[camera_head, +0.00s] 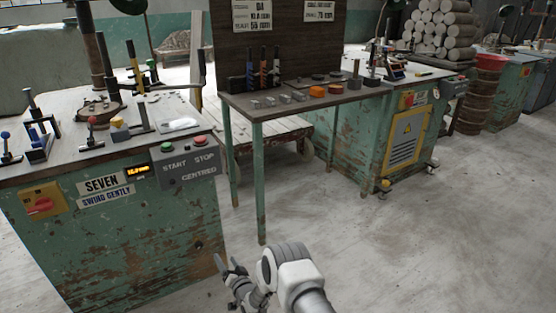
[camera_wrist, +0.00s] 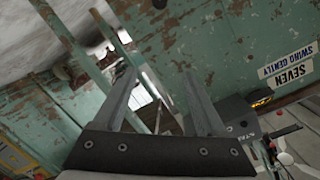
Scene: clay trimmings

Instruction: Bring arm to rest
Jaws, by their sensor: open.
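My gripper (camera_head: 232,268) is low in front of the benches in the head view, at the end of my white and grey arm. Its two fingers are spread in the wrist view (camera_wrist: 162,95), with nothing between them. It is apart from the green cabinet marked "SEVEN" (camera_head: 130,245) on the left and from the narrow table (camera_head: 300,108) behind it. The wrist view is tilted and shows worn green cabinet panels (camera_wrist: 200,35) beyond the fingers.
The narrow table holds small blocks and an orange piece (camera_head: 317,92). The concrete floor (camera_head: 440,240) at lower right is clear.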

